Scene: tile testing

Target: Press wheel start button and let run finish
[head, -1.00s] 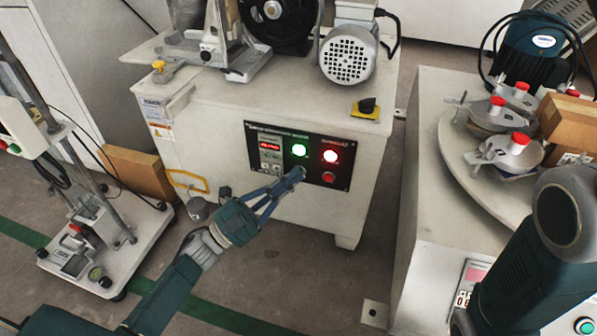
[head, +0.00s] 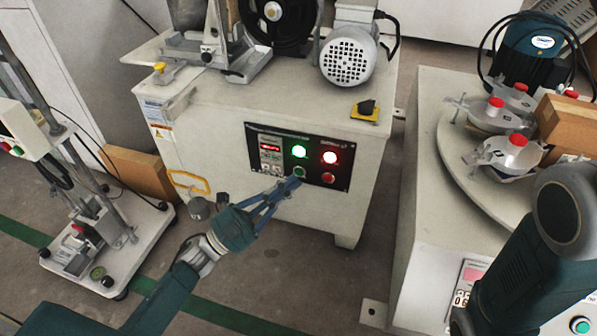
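The wheel machine (head: 180,105) stands in the middle with a black wheel (head: 275,28) on top. Its black control panel (head: 318,143) has a lit red display, a lit green lamp (head: 299,151) and a lit red lamp (head: 330,157). A green button (head: 299,172) sits below the green lamp and a red button (head: 328,178) below the red lamp. My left gripper (head: 294,183) has its fingertips together, just below and left of the green button. Whether they touch the panel I cannot tell. No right gripper shows; only my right arm is at the lower right.
A second machine with a round turntable (head: 452,160), red-topped clamps and a brown block (head: 565,125) stands at the right. A motor (head: 348,61) sits beside the wheel. Floor before the panel is open.

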